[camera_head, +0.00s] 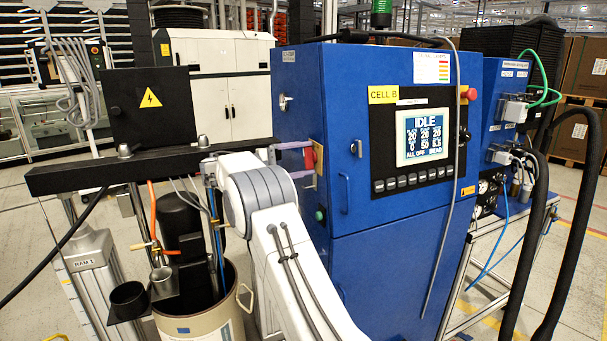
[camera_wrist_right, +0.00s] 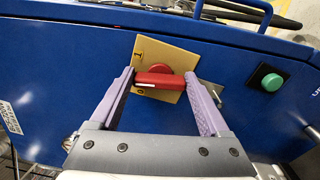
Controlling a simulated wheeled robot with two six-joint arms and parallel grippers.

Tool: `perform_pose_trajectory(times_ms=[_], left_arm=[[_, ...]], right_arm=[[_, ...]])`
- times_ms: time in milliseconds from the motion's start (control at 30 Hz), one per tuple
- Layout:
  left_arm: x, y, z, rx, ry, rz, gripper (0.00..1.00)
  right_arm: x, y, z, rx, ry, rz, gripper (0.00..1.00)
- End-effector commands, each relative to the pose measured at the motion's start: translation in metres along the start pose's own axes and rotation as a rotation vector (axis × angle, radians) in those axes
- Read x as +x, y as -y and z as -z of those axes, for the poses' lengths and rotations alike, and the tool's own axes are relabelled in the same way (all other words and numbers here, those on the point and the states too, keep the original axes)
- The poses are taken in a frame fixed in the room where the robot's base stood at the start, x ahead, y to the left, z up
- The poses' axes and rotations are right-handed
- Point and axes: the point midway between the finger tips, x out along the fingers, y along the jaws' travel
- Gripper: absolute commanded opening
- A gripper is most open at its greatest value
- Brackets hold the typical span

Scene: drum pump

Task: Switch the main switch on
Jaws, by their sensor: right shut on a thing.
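The main switch is a red rotary handle (camera_head: 310,158) on a yellow plate on the left side of the blue cabinet (camera_head: 390,245). In the right wrist view the red handle (camera_wrist_right: 160,80) lies roughly crosswise on its yellow plate (camera_wrist_right: 175,52), with small dark marks at the plate's left edge. My right gripper (camera_head: 306,160) is at the switch, its pale purple fingers on either side of the handle. In the wrist view the right gripper (camera_wrist_right: 161,76) is shut on the two ends of the handle. My left gripper is not in view.
A green button (camera_wrist_right: 271,82) sits right of the switch in the wrist view. The cabinet's screen (camera_head: 422,137) reads IDLE. A dark beam (camera_head: 90,178) and an open drum (camera_head: 205,325) stand left of my right arm. Black hoses (camera_head: 535,230) hang at the right.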

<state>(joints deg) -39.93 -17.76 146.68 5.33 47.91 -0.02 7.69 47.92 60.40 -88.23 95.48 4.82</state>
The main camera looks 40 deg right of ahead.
Motion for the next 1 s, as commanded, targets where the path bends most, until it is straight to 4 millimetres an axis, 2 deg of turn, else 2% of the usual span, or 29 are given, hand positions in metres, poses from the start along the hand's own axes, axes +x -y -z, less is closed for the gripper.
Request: perform_pose_trajectory(times_ms=[33, 333, 1000], left_arm=[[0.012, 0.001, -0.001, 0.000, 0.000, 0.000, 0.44], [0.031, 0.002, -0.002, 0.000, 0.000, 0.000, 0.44], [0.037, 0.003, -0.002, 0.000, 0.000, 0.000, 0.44]], right_arm=[[-0.001, 0.006, 0.001, 0.037, 0.002, 0.001, 0.24], [-0.001, 0.005, 0.000, 0.193, 0.003, 0.002, 0.24], [-0.001, 0.003, 0.000, 0.253, 0.003, 0.004, 0.24]])
